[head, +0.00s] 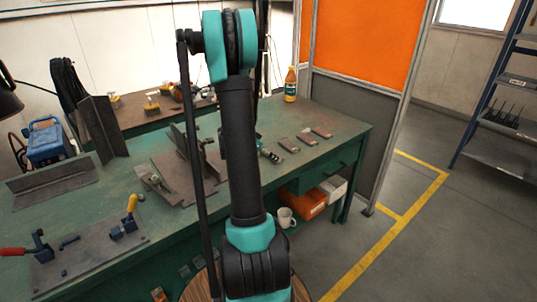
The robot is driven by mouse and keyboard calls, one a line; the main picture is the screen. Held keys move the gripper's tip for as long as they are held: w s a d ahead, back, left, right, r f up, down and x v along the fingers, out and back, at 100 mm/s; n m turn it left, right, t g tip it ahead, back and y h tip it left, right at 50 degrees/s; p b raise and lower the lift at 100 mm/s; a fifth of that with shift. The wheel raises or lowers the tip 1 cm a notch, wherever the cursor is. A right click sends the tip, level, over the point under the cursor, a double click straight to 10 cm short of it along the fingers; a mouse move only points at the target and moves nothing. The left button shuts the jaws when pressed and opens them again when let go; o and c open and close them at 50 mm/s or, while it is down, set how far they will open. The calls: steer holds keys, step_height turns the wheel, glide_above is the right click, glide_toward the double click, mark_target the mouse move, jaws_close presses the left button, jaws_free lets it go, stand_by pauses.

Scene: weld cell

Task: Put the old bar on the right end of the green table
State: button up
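The green table (345,125) runs from the left foreground to its right end near the orange screen. Several small flat metal pieces lie near that right end, among them one at the left (289,145) and one at the right (321,132). I cannot tell which thing is the old bar. A metal fixture (170,175) with upright plates stands mid-table, partly hidden by my arm. My arm rises through the middle of the picture, and my gripper is not in view.
A bottle (291,84) stands at the back right. A mug (286,217) and orange box (304,203) sit below. Floor right of the table is open, before a shelf rack (500,135).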

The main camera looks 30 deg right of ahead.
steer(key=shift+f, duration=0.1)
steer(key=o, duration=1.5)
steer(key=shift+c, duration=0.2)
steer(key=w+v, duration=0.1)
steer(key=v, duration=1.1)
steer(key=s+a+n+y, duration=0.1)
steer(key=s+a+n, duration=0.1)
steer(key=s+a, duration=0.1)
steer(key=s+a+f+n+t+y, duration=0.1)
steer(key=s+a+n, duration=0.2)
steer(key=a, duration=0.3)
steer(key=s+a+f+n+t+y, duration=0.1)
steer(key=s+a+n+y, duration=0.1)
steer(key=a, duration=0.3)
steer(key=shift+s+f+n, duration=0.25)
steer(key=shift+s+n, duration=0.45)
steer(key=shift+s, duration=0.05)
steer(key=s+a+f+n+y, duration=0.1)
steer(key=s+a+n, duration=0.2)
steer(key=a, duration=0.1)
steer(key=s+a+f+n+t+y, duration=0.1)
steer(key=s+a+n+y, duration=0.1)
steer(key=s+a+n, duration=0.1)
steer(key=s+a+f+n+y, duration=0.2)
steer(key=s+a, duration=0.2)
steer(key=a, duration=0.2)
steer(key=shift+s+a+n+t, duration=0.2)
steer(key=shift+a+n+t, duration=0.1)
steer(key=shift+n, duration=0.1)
